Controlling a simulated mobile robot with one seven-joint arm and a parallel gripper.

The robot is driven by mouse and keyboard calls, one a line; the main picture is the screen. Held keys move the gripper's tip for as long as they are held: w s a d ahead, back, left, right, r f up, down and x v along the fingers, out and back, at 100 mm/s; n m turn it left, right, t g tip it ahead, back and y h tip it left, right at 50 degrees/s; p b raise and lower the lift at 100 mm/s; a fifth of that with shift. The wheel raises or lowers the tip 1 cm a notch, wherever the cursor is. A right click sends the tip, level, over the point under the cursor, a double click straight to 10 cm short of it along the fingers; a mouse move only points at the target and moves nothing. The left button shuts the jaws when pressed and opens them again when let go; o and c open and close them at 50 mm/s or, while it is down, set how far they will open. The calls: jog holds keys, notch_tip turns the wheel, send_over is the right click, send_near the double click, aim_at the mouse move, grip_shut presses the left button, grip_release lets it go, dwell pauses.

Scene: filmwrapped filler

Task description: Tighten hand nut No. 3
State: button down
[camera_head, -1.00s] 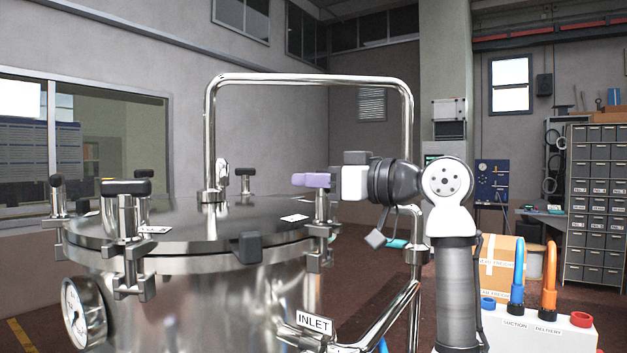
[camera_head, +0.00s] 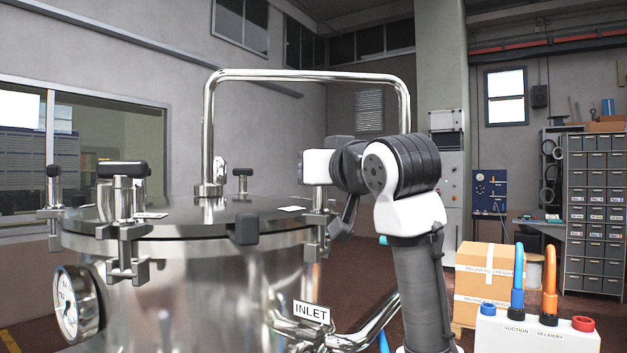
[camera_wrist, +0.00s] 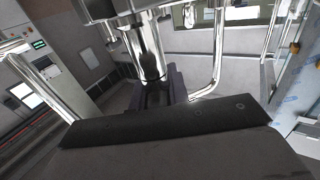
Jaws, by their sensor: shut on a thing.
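The steel vessel (camera_head: 190,290) has a flat lid (camera_head: 190,220) held by clamps with black-topped hand nuts. My gripper (camera_head: 316,167) is at the clamp (camera_head: 318,222) on the lid's right rim, above its post. The white gripper body hides the top of that nut in the head view. In the wrist view, my gripper's dark purplish jaws (camera_wrist: 160,88) are shut around the dark hand nut (camera_wrist: 151,68). A small white label (camera_head: 291,209) lies on the lid beside this clamp; its text is too small to read.
Other hand nuts stand at the front left (camera_head: 122,169), far left (camera_head: 53,172) and back (camera_head: 243,172). A gauge (camera_head: 70,305) and an INLET pipe (camera_head: 375,325) stick out below. A carton (camera_head: 485,270) stands at right.

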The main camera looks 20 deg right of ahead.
jog(key=m+h, duration=0.1)
jog(key=h, duration=0.1)
jog(key=m+h+b, duration=0.1)
jog(key=m+h, duration=0.2)
jog(key=h, duration=0.2)
jog(key=shift+d+m+g, duration=0.3)
jog(key=shift+g, duration=0.1)
jog(key=shift+s+d+m+g+h+b, duration=0.15)
jog(key=shift+m+g+h+b, duration=0.15)
jog(key=shift+m+g+h, duration=0.55)
jog(key=shift+d+m+g+h+b, duration=0.15)
jog(key=shift+m+g+h+b, duration=0.2)
jog(key=shift+m+h, duration=1)
jog(key=shift+n+h, duration=0.3)
jog(key=shift+h, duration=0.2)
jog(key=c, duration=1.3)
grip_release()
jog(key=shift+c, duration=0.2)
jog(key=shift+r, duration=0.1)
notch_tip(320, 180, up, 20)
jog(key=p, duration=0.3)
jog(key=shift+p, duration=0.4)
jog(key=shift+f, duration=0.2)
